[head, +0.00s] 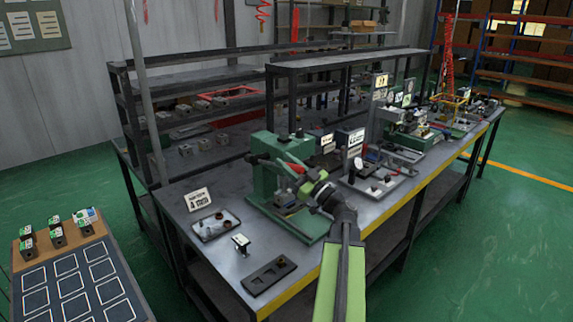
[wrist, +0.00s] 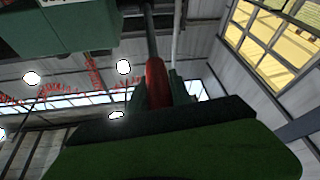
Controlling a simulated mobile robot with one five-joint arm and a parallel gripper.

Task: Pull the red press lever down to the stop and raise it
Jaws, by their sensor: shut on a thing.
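The green press (head: 262,165) stands on the workbench, its base plate extending toward the front edge. Its red lever (head: 296,168) points toward my arm and is partly hidden by my gripper (head: 304,184). In the wrist view the red grip of the lever (wrist: 156,82) rises between the fingers of my gripper (wrist: 157,95), with a dark rod running up from it. My gripper is shut on this red grip. The green body of the press (wrist: 60,32) fills the upper left of the wrist view. How far down the lever is cannot be told clearly.
The workbench (head: 226,262) holds a small tray (head: 214,226), a white sign (head: 198,199) and a dark slotted plate (head: 268,275) left of the press. Other fixtures (head: 405,130) stand to the right. A side table (head: 75,275) with small blocks is at lower left. Green floor is free at right.

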